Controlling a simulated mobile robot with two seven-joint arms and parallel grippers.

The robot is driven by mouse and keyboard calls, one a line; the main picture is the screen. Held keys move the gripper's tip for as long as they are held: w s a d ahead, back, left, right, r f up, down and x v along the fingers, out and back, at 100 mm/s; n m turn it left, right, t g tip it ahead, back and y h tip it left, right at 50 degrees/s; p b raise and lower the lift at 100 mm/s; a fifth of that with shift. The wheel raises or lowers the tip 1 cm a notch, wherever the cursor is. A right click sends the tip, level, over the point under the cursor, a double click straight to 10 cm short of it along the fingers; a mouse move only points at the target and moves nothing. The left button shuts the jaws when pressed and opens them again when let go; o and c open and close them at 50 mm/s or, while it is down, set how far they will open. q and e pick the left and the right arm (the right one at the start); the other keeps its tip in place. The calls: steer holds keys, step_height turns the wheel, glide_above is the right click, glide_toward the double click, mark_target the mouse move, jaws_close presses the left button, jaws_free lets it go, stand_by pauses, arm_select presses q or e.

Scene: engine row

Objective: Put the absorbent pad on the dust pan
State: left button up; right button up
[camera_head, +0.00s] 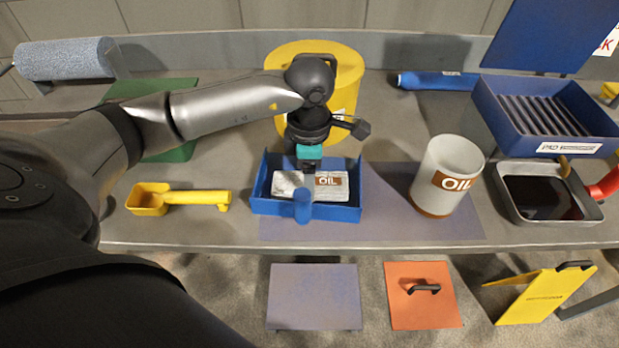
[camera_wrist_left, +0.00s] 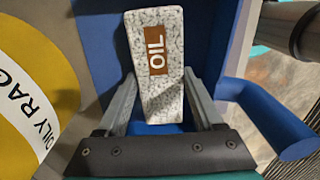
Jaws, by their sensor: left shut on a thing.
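The absorbent pad (camera_head: 335,190) is a white speckled block with a brown OIL label. In the head view it lies within the outline of the blue dust pan (camera_head: 335,214), between its side walls. My left gripper (camera_head: 309,172) reaches down over the pad from behind and is shut on it. In the left wrist view the pad (camera_wrist_left: 150,95) sits between the two fingers, with the blue dust pan (camera_wrist_left: 215,30) around it. Whether the pad touches the pan's floor is hard to tell. The pan's handle points to the front. My right gripper is not in view.
A yellow oily-rag can (camera_head: 345,75) stands right behind the dust pan. A white OIL canister (camera_head: 447,172) stands to the right, with a black-filled tray (camera_head: 510,215) beyond it. A yellow scoop (camera_head: 180,197) lies to the left. A grey mat (camera_head: 385,225) lies under the pan's right side.

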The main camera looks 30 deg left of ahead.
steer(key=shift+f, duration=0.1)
arm_select(q)
steer(key=o, duration=0.9)
steer(key=shift+f, duration=0.15)
steer(key=shift+o, duration=0.8)
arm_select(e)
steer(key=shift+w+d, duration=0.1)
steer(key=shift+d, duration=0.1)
arm_select(q)
steer(key=shift+r, duration=0.2)
step_height(320, 180, up, 6)
steer(key=shift+w+r+p, duration=0.1)
steer(key=shift+r+p, duration=0.1)
steer(key=shift+p, duration=0.55)
step_height(320, 180, up, 6)
steer(key=shift+f+p, duration=0.15)
steer(key=shift+p, duration=0.3)
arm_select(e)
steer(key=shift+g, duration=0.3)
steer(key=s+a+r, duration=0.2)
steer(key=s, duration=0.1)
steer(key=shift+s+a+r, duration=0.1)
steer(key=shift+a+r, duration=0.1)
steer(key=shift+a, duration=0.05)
